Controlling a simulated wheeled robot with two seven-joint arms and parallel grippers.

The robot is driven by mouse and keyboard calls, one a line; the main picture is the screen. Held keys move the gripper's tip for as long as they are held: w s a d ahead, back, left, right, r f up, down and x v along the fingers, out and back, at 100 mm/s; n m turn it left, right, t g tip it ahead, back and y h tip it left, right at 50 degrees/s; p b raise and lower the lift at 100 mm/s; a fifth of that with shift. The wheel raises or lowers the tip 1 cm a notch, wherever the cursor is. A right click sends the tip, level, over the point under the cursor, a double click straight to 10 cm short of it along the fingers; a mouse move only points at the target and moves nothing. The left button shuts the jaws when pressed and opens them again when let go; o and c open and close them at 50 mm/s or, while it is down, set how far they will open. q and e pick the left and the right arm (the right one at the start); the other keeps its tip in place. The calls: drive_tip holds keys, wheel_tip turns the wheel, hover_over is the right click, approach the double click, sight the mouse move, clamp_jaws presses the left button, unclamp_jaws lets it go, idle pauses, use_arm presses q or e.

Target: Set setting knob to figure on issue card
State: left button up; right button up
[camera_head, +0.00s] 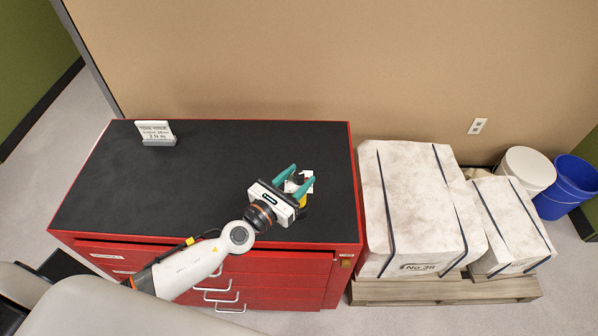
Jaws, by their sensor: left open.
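The white issue card (155,130) stands upright in a small holder at the back left of the black bench top. Its heading looks like "TOOL ISSUE"; the lines below are too small to read surely. My left gripper (302,176) is open, its two teal fingers over the right part of the bench. Between and below the fingers is a small white device (307,175) with dark and yellow parts, largely hidden by the gripper. I cannot make out the setting knob clearly, nor tell whether the fingers touch anything. My right gripper is not in view.
The red drawer cabinet (348,150) carries the black top, clear across its middle and left. Strapped, white-wrapped blocks (410,205) sit on a wooden pallet (440,290) to the right. A white bucket (528,170) and blue bucket (570,185) stand beyond. A wall closes the back.

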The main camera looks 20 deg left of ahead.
use_arm(q)
drive_tip(key=shift+w+d, duration=0.2)
drive_tip(key=shift+w, duration=0.25)
clamp_jaws()
